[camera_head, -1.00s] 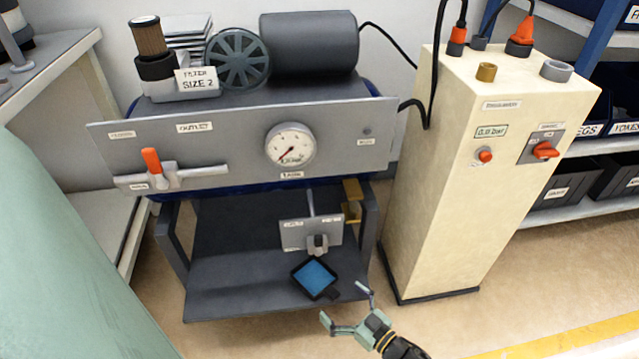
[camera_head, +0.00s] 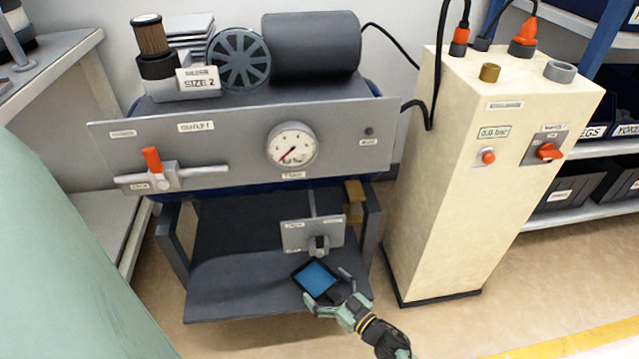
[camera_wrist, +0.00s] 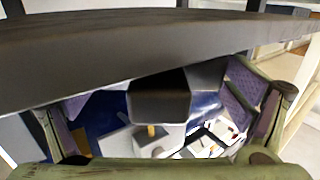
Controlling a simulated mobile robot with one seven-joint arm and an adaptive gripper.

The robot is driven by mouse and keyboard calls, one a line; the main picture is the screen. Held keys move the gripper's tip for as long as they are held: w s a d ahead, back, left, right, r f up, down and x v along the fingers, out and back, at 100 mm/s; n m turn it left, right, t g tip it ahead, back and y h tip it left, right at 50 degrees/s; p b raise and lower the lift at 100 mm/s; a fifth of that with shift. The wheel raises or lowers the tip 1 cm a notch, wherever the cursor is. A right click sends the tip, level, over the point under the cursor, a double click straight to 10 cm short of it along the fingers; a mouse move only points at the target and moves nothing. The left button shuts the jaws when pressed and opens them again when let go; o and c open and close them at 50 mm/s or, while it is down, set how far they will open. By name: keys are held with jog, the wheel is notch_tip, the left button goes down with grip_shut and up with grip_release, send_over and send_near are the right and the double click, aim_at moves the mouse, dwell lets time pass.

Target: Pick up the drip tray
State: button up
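The drip tray (camera_head: 316,278) is a small square black tray with a blue inside. It sits on the dark lower shelf, below the drain valve plate. My gripper (camera_head: 327,288) is at the tray's near right corner, with one finger on each side of the short handle. In the wrist view, a dark block that looks like the handle (camera_wrist: 160,98) lies between my two spread fingers (camera_wrist: 160,120), with gaps on both sides. A broad dark edge crosses the top of that view. I cannot tell whether either finger touches the tray.
The small grey valve plate (camera_head: 312,234) with its drain fitting stands just behind the tray. The grey gauge panel (camera_head: 230,150) hangs above the shelf (camera_head: 225,285). A cream cabinet (camera_head: 460,190) stands close on the right. The shelf's left part is clear.

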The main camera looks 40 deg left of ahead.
jog(key=c, duration=0.9)
jog(key=shift+c, duration=0.2)
jog(key=shift+r, duration=0.15)
